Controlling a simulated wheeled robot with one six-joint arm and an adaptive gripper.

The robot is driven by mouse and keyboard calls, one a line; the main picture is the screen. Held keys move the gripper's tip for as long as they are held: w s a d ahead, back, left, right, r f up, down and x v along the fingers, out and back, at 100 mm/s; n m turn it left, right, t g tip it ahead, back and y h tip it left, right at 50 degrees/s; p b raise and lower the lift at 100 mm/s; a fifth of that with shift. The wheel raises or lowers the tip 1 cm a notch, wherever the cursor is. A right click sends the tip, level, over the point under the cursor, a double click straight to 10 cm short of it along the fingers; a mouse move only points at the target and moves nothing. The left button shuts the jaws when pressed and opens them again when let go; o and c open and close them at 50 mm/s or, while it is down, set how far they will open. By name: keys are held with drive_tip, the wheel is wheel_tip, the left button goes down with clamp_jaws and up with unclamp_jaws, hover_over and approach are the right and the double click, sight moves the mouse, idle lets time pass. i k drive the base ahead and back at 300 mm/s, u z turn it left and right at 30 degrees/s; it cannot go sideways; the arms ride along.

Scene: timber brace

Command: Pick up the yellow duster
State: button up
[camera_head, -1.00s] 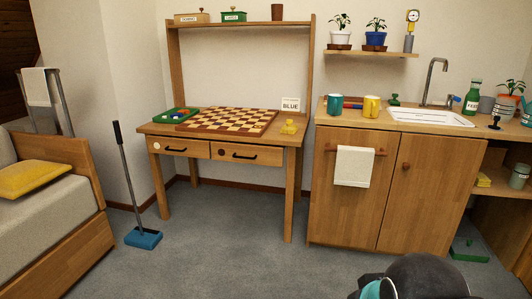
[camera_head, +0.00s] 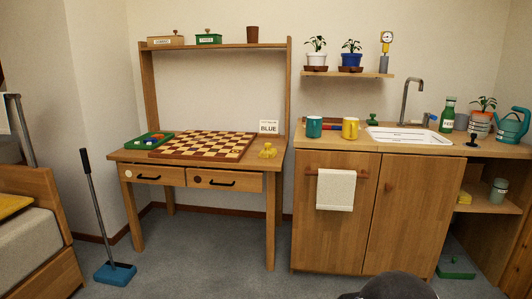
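Two yellow things could be the duster, and I cannot tell for sure which. One is a small lumpy yellow thing (camera_head: 267,151) at the right end of the wooden desk, right of the chessboard. The other is a small yellow thing (camera_head: 464,197) on the open shelf under the counter, right of the cupboard, partly cut off by the cupboard side. My gripper is not in view. Only a dark rounded part of my arm shows at the bottom edge.
The desk (camera_head: 268,181) holds a chessboard (camera_head: 205,144), a green tray (camera_head: 147,143) and a sign (camera_head: 269,127). A green dustpan-like thing (camera_head: 456,267) lies at lower right. Carpet before the desk is clear.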

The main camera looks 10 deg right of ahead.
sight(267, 152)
drive_tip(key=u, duration=0.35)
drive_tip(key=i, duration=0.45)
drive_tip(key=u, duration=0.75)
drive_tip(key=i, duration=1.9)
drive_tip(key=z, duration=0.6)
